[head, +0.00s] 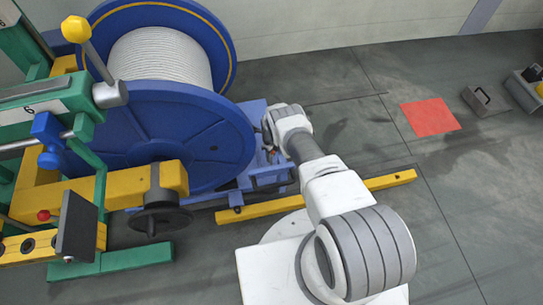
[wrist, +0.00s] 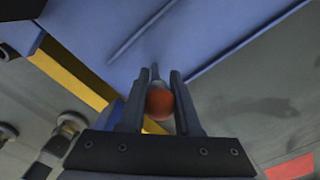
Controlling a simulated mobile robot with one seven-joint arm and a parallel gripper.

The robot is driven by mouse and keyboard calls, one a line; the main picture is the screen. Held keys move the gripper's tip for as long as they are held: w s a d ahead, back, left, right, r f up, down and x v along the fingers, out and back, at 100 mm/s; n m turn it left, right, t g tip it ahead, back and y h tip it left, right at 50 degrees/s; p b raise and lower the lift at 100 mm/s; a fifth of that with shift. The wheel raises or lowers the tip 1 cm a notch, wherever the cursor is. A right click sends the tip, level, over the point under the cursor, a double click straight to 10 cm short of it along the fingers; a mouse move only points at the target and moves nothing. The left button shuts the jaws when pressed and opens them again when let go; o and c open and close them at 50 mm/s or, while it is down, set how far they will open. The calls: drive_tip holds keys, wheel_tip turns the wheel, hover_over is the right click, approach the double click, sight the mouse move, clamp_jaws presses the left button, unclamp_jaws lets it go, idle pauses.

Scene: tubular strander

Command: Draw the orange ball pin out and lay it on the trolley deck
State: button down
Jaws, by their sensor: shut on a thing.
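The orange ball (wrist: 159,103) of the pin sits between the two fingers of my gripper (wrist: 158,92) in the wrist view. The fingers are shut on it. A short dark piece shows just beyond the ball; I cannot tell whether it is the pin's shank or whether the pin sits in a hole. A flat blue surface (wrist: 190,38) lies beyond the fingertips. In the head view the blue trolley (head: 252,108) stands beside and under the big reel. My arm reaches to its right side and mostly hides my gripper there.
The blue reel (head: 165,130) with white rope (head: 160,62) stands left of my arm. A yellow floor rail (head: 385,181) runs beneath the arm. A dark handwheel (head: 160,218) and green-yellow frame are at left.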

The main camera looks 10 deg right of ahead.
drive_tip(key=shift+f, duration=0.2)
drive_tip(key=c, duration=0.5)
unclamp_jaws()
drive_tip(key=shift+r, duration=0.15)
wheel_tip(320, 180, up, 17)
drive_tip(key=p, duration=0.8)
drive_tip(key=shift+r, duration=0.1)
drive_tip(key=shift+r, duration=0.1)
